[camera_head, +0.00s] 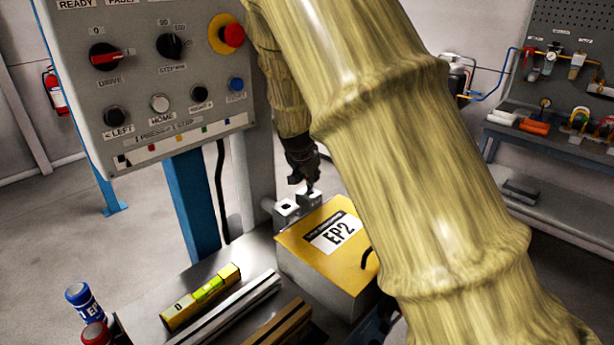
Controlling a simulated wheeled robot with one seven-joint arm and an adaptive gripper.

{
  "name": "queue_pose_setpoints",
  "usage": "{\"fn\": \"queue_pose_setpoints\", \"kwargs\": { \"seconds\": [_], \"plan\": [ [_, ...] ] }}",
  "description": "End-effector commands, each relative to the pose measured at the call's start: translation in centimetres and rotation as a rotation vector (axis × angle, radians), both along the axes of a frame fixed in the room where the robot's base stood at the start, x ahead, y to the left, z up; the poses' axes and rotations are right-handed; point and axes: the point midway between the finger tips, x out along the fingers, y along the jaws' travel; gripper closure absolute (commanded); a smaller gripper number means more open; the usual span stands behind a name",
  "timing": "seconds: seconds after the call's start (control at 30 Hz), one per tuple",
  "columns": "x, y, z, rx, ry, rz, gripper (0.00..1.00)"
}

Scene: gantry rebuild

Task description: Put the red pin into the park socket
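My gripper (306,182) is small and dark at the end of my arm, pointing down just above a grey metal block (309,200) behind the yellow box. Its fingers are too small and dark to tell whether they are open or shut, or hold anything. A second grey block (286,212) with a dark hole on top stands to the left of it. Either block could be the park socket; I cannot tell which. I cannot make out a red pin; it may be hidden by my gripper or my arm.
A yellow box (305,262) marked EP2 stands in front of the blocks. A yellow level (200,298), metal bars (235,306), a blue can (84,298) and a red can (95,334) are at the front left. A control panel (150,80) hangs left of my arm.

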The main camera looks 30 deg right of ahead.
Motion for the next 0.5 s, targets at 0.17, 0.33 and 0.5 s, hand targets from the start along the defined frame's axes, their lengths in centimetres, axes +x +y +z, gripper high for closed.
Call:
{"fn": "queue_pose_setpoints", "kwargs": {
  "seconds": [0.17, 0.33, 0.5],
  "plan": [
    [0.0, -0.01, -0.46, 0.0, 0.0, 0.0, 1.0],
    [0.01, -0.01, -0.83, 0.0, 0.0, -0.001, 1.0],
    [0.01, -0.01, -1.12, 0.0, -0.002, -0.001, 1.0]
  ]
}}
